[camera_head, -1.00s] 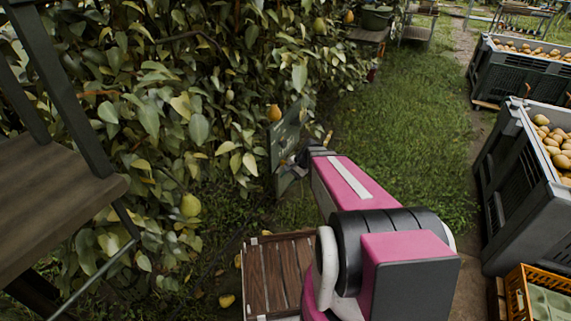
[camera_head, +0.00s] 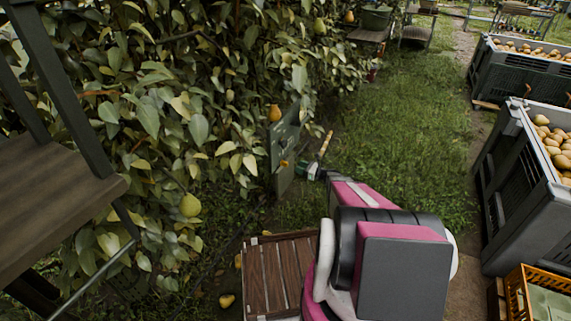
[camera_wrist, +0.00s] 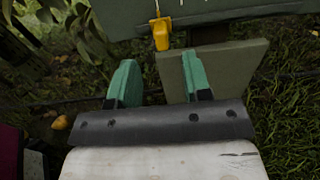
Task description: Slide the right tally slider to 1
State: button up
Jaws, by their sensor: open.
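The dark green tally board (camera_head: 285,135) stands edge-on beside the foliage in the head view. In the wrist view the lower part of the board (camera_wrist: 225,12) crosses the top, with part of some white marks at its edge. A yellow-orange slider (camera_wrist: 160,34) hangs at its lower edge; it also shows as a small orange spot in the head view (camera_head: 284,163). Whether it is the right slider, and its number, I cannot tell. My gripper (camera_wrist: 160,80) is open and empty, its green fingers apart below the slider. It is also to the right of the board in the head view (camera_head: 305,169).
A grey-green panel (camera_wrist: 234,68) on a post stands behind the right finger. A brown slatted crate (camera_head: 280,275) stands on the ground below. Pears hang in the foliage at left. Bins of pears (camera_head: 505,190) line the right side. The grass between is clear.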

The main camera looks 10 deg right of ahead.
aim_at(283, 157)
jog(key=x, duration=0.9)
jog(key=shift+a, duration=0.1)
grip_shut()
jog(key=w+d, duration=0.2)
jog(key=w, duration=0.1)
jog(key=shift+s, duration=0.1)
grip_release()
jog(key=v, duration=1.1)
